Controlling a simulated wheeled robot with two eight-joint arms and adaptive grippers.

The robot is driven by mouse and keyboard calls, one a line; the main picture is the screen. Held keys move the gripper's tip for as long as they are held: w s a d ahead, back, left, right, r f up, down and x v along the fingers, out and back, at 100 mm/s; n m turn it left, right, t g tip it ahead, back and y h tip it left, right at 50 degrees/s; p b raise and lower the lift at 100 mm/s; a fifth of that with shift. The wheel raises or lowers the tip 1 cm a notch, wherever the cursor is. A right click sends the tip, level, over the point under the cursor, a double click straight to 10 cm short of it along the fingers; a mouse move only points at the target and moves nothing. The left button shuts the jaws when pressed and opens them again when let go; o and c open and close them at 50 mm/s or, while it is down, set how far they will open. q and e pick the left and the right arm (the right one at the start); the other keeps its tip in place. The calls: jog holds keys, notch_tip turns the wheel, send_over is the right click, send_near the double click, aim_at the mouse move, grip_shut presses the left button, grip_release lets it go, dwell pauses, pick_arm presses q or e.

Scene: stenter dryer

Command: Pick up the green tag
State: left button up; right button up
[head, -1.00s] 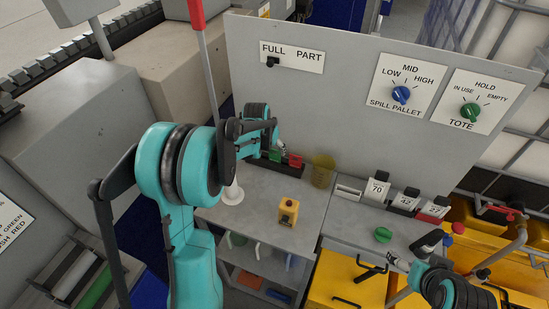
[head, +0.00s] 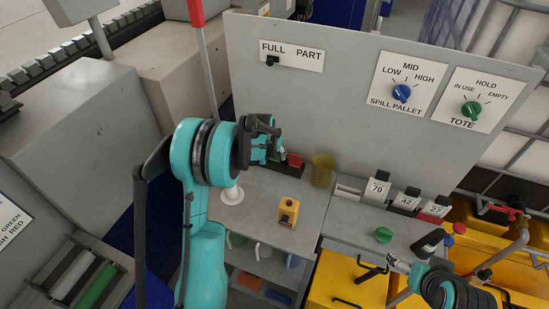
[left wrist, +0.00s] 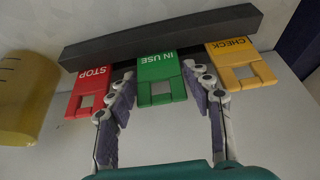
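In the left wrist view my left gripper (left wrist: 158,90) is open, with one finger on each side of the green tag's lower part. I cannot tell whether a finger touches it. In the head view my left gripper (head: 276,150) covers most of the tag rack, and the red tag (head: 295,160) shows beside it. My right gripper (head: 393,262) is low at the right, away from the tags; its opening is unclear.
A yellow translucent cup (head: 322,171) stands right of the tags. A yellow box with a button (head: 288,211) sits on the grey bench (head: 255,200). A green knob (head: 383,235) and numbered blocks (head: 377,190) are further right. A grey panel (head: 330,95) rises behind.

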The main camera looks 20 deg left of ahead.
pick_arm(q)
jog(key=c, duration=0.3)
